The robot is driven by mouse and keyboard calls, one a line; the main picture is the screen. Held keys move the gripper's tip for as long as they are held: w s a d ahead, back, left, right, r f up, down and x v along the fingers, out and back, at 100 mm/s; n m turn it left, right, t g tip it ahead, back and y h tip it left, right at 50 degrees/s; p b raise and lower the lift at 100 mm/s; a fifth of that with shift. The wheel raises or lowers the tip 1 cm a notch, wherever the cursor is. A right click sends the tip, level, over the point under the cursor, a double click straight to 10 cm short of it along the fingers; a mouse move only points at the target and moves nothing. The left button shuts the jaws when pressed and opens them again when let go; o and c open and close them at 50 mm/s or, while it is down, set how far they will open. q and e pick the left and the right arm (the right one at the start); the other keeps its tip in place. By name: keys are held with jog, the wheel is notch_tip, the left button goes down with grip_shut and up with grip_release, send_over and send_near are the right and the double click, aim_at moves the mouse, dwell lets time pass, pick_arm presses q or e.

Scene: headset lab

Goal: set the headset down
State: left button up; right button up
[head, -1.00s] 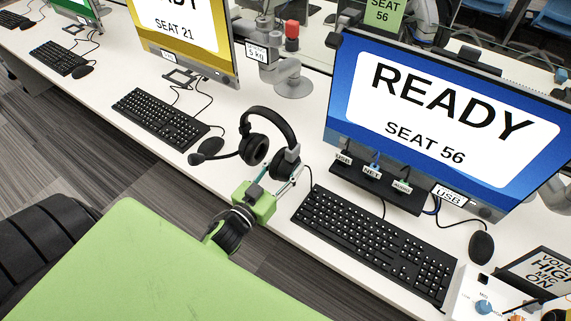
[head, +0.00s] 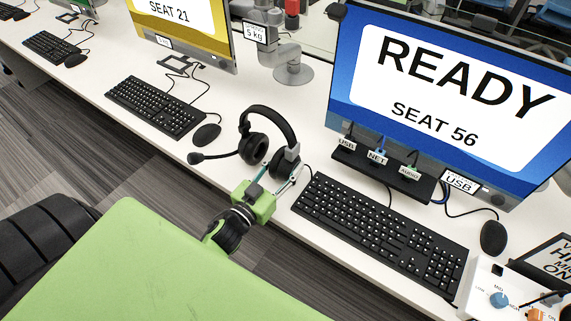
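The black headset (head: 268,112) is upright near the front of the white desk, left of the seat 56 keyboard. Its headband is on top and its microphone boom (head: 217,157) points left. My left gripper (head: 281,172), with a green body, is shut on the headset at its right earcup, reaching in from below over the desk's front edge. I cannot tell whether the headset touches the desk or hangs just above it. My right gripper is not in view.
The white desk (head: 293,125) has free room behind the headset. The keyboard (head: 380,235) is close on its right, with the blue seat 56 monitor (head: 360,90) behind. Another keyboard (head: 155,107) and mouse (head: 207,133) are on the left. A control box (head: 485,285) is at lower right.

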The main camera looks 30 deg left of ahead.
pick_arm(q)
jog(key=shift+f+b, duration=0.4)
jog(key=shift+f, duration=0.1)
jog(key=o, duration=1.4)
jog(key=shift+c, duration=0.2)
jog(key=s, duration=1.2)
jog(key=shift+a, duration=0.45)
